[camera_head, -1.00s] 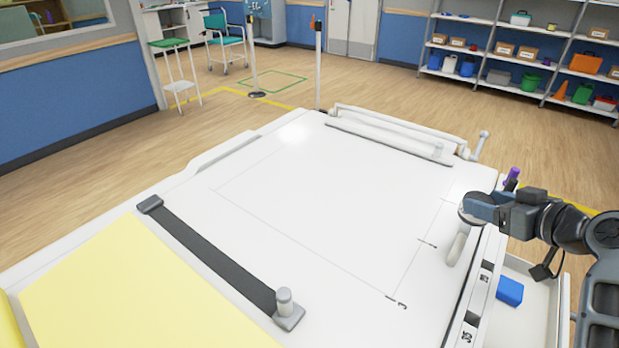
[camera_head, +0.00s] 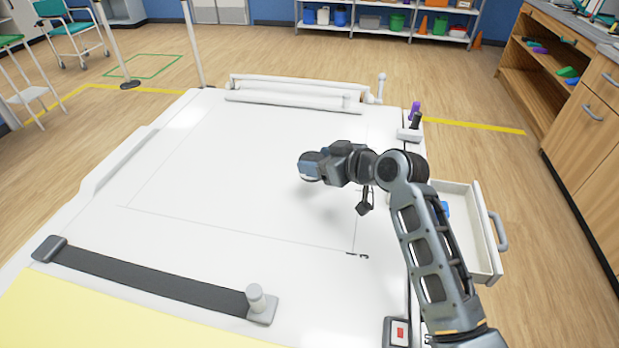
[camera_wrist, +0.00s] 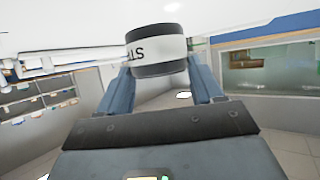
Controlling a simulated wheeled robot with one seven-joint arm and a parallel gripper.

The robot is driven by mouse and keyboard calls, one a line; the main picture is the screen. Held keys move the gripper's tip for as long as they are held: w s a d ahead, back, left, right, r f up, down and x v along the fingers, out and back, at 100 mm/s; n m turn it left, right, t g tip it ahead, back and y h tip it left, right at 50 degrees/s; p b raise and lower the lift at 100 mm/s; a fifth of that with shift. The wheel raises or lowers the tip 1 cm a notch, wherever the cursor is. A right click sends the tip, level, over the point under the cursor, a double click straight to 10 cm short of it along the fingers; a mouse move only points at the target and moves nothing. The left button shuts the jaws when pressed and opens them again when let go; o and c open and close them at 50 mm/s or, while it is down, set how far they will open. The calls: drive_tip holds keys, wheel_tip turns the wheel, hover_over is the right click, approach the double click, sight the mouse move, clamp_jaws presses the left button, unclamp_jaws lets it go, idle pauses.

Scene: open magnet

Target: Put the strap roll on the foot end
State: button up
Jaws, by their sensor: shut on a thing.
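The strap roll (camera_wrist: 157,50) is a dark roll with a white band and black letters, held between the two fingers of my gripper (camera_wrist: 160,85) in the wrist view. In the head view my gripper (camera_head: 312,165) is over the white table top (camera_head: 230,170), on its right half, with the roll mostly hidden behind the fingers. A soft shadow lies on the top below and beside it, so the roll appears above the surface. A marked rectangle of thin lines outlines the bare area of the top. I cannot tell which end is the foot end.
A dark strap (camera_head: 150,275) with a grey post (camera_head: 257,300) crosses the near part, beside a yellow pad (camera_head: 90,320). A white roller bar (camera_head: 300,90) lines the far edge. An open drawer (camera_head: 470,235) juts out at the right, and a purple-topped item (camera_head: 414,112) stands at the right edge.

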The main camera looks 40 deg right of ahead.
sight(317, 180)
drive_tip(key=shift+w+a+f, duration=0.45)
drive_tip(key=shift+a+f, duration=0.05)
drive_tip(key=shift+a, duration=0.1)
drive_tip(key=shift+f, duration=0.2)
wheel_tip(317, 180, down, 4)
drive_tip(key=b, duration=0.3)
drive_tip(key=shift+r, duration=0.2)
drive_tip(key=shift+b, duration=0.3)
drive_tip(key=shift+f, duration=0.2)
drive_tip(key=o, duration=1.1)
drive_tip(key=shift+c, duration=0.2)
drive_tip(key=shift+r, duration=0.1)
